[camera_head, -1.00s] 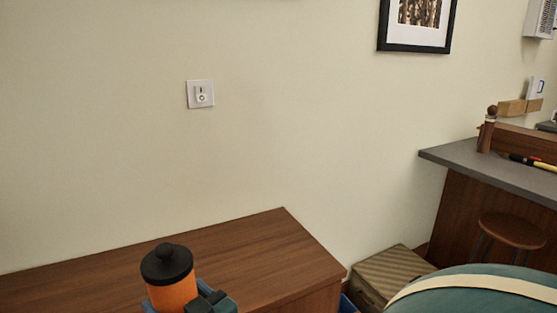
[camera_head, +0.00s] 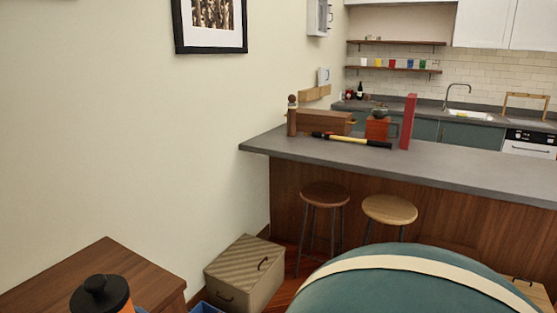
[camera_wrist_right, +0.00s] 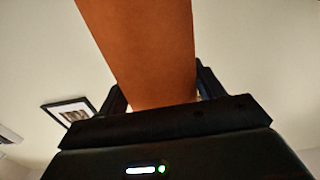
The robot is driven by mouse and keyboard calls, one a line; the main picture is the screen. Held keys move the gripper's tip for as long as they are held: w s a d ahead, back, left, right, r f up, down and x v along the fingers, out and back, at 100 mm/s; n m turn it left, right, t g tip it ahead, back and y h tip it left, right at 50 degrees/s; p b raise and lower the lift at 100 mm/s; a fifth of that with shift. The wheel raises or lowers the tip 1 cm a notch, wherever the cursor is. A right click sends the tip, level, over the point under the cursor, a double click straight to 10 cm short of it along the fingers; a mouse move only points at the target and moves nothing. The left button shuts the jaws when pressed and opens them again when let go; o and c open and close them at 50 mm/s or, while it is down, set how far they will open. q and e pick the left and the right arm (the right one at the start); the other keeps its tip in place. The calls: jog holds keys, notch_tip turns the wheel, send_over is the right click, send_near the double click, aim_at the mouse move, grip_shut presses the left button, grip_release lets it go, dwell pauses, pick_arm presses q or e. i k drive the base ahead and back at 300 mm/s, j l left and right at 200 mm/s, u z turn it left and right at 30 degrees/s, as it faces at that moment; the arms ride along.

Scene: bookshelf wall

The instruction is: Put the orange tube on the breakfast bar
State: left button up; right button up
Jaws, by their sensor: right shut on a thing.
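The breakfast bar (camera_head: 440,172) has a grey top and brown wood front, and stands across the room to the right, well apart from the tube. My left gripper is not in view.
The bar carries a pepper mill (camera_head: 292,117), a wooden box (camera_head: 323,121), a black-and-yellow tool (camera_head: 350,140) and a red book (camera_head: 408,121). Its right part is bare. Two stools (camera_head: 325,195), a striped box (camera_head: 245,272) and a large teal rounded thing (camera_head: 400,287) stand before it.

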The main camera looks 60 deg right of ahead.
aim_at(345, 145)
jog(key=l+z, duration=0.35)
jog(key=i+l+z, duration=0.15)
jog(key=z, duration=0.25)
jog(key=i+l+z, duration=0.2)
jog(key=l, duration=0.15)
jog(key=i+l+z, duration=0.3)
jog(key=i+l, duration=0.5)
jog(key=l, duration=0.2)
jog(key=z, duration=0.05)
